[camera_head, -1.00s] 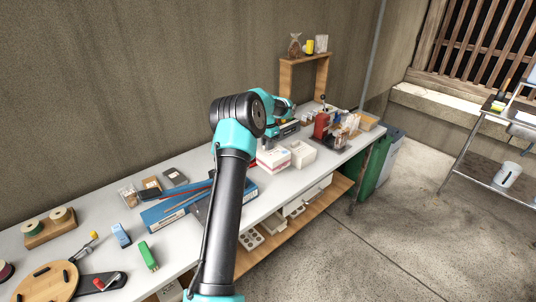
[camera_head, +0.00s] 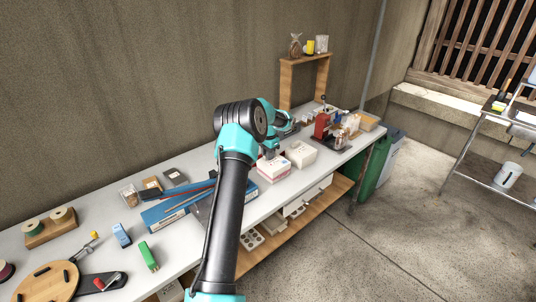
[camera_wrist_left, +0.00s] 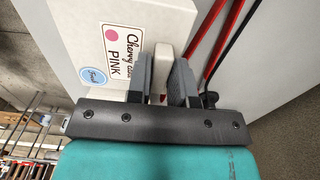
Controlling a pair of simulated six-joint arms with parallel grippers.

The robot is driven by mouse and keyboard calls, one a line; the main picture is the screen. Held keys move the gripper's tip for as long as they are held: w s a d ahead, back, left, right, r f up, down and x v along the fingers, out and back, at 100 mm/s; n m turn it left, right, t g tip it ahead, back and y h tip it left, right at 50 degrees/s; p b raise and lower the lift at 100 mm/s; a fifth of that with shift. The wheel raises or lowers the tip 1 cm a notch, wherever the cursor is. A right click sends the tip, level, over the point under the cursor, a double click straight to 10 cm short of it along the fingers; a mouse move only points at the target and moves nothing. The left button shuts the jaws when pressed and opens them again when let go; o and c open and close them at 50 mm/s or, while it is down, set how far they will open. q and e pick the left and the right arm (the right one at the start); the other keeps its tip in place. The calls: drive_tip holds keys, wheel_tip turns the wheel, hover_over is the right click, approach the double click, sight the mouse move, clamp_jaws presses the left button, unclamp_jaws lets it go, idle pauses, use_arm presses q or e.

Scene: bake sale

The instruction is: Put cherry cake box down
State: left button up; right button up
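The cherry cake box (camera_head: 272,171) is white with pink on it and is at the middle of the worktable, beside a plain white box. In the left wrist view the box (camera_wrist_left: 75,30) shows a "Cherry cake PINK" label with a pink dot and a round blue sticker. My left gripper (camera_wrist_left: 160,75) is at the box, its two grey fingers on either side of a narrow white part of it, and looks shut on it. In the head view the left gripper (camera_head: 271,154) is above the box. I cannot tell whether the underside touches the table. My right gripper is not in view.
The white box (camera_head: 302,154) stands close on the right. A blue flat box (camera_head: 166,211) with red and dark rods lies to the left. A red item (camera_head: 321,125) and jars stand behind, by a wooden shelf (camera_head: 285,85). The table's front edge is near.

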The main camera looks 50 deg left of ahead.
use_arm(q)
drive_tip(key=o, duration=0.3)
drive_tip(key=shift+o, duration=0.2)
drive_tip(key=shift+r, duration=0.1)
wheel_tip(320, 180, up, 12)
idle(0.5)
